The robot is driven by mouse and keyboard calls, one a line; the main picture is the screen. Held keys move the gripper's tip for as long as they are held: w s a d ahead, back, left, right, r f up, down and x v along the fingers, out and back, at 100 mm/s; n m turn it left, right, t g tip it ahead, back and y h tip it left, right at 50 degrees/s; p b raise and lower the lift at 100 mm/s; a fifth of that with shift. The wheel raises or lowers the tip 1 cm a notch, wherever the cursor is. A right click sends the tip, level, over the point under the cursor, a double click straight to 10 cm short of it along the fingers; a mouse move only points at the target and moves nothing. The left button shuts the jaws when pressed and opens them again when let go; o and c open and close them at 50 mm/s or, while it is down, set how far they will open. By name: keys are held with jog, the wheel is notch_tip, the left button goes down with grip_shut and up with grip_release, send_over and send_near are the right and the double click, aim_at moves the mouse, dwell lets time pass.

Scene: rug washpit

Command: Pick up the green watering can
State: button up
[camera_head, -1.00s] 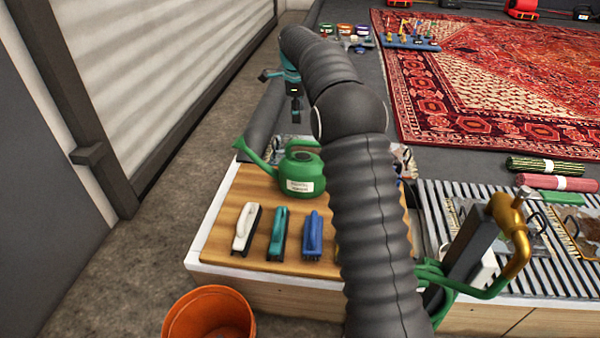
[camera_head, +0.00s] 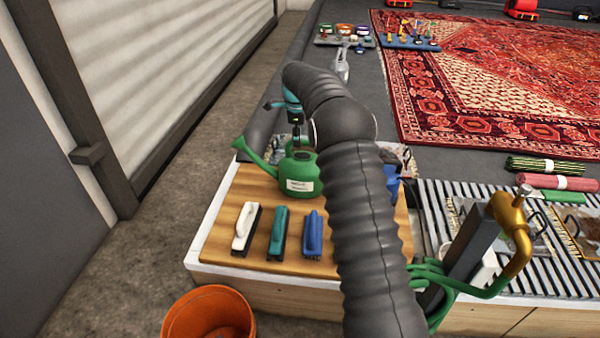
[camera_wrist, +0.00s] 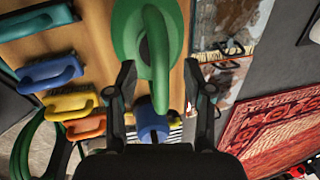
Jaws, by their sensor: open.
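The green watering can (camera_head: 298,178) stands upright on the wooden board of the bench, its spout pointing left and a white label on its side. My gripper (camera_head: 297,143) is over the top of the can, small and dark in the head view. In the wrist view the can (camera_wrist: 128,35) is seen from above, with its handle arching down the picture. My gripper's two fingers (camera_wrist: 158,82) are spread, one each side of the lower part of the handle. Contact with the handle cannot be made out.
White, teal (camera_head: 278,232) and blue (camera_head: 314,234) brushes lie in front of the can. The wrist view also shows yellow (camera_wrist: 68,107) and orange (camera_wrist: 88,127) ones. A blue object (camera_wrist: 150,122) is close by the fingers. An orange bucket (camera_head: 208,318) stands below the bench's front edge.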

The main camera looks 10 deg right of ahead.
jog(key=f, duration=0.3)
jog(key=shift+w+d+f, duration=0.15)
jog(key=shift+w+f, duration=0.05)
jog(key=shift+w, duration=0.15)
grip_shut()
jog(key=shift+r, duration=0.15)
notch_tip(320, 180, up, 18)
jog(key=p, duration=0.1)
dwell(0.4)
jog(key=c, duration=0.7)
grip_release()
grip_shut()
